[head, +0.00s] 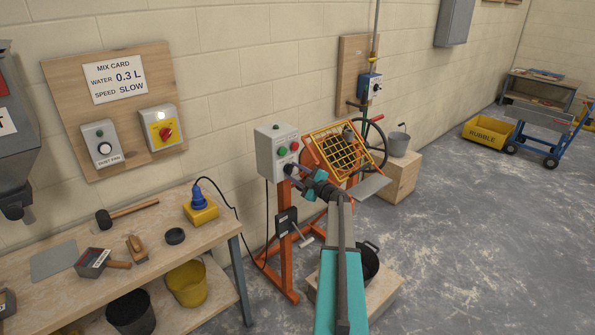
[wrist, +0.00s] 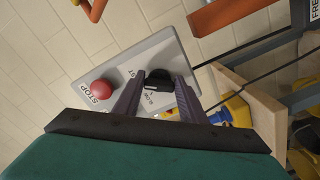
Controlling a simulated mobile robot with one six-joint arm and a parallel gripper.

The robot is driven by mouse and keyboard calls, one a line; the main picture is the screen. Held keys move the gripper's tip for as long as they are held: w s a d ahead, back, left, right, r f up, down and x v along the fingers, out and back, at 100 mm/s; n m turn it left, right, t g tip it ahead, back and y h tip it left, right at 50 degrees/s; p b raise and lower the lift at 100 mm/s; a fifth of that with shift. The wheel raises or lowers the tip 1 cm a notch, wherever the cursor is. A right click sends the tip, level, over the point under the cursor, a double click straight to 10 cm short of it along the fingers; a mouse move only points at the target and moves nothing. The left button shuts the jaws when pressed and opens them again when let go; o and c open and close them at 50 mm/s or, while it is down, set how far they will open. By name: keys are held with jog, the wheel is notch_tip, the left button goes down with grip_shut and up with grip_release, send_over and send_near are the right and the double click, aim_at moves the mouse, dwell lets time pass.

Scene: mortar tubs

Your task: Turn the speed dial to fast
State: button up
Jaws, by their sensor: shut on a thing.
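The speed dial (wrist: 158,78) is a black knob on the grey control box (wrist: 139,54) in the wrist view. My gripper (wrist: 158,90) is shut on this dial, with one finger on each side of it. Small lettering beside the dial seems to read SLOW; I cannot tell where the pointer stands. In the head view the grey control box (head: 272,148) stands on an orange post with a green button and a red button. My gripper (head: 290,169) is at its lower front and hides the dial there. The red STOP button (wrist: 102,89) is beside my left finger.
A mix card (head: 119,79) on the wall reads water 0.3 L, speed SLOW. An orange mixer guard (head: 338,152) is right of the control box. A workbench (head: 90,228) with tools stands at left.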

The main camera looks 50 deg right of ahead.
jog(key=shift+a+f, duration=0.2)
jog(key=shift+a, duration=0.1)
jog(key=o, duration=1.1)
jog(key=shift+r, duration=0.1)
jog(key=shift+c, duration=0.2)
jog(key=shift+d+r, duration=0.1)
jog(key=shift+s, duration=0.15)
jog(key=s+a+b, duration=0.1)
jog(key=s+b, duration=0.3)
jog(key=s, duration=0.9)
jog(key=shift+s+b, duration=0.25)
jog(key=shift+b, duration=0.15)
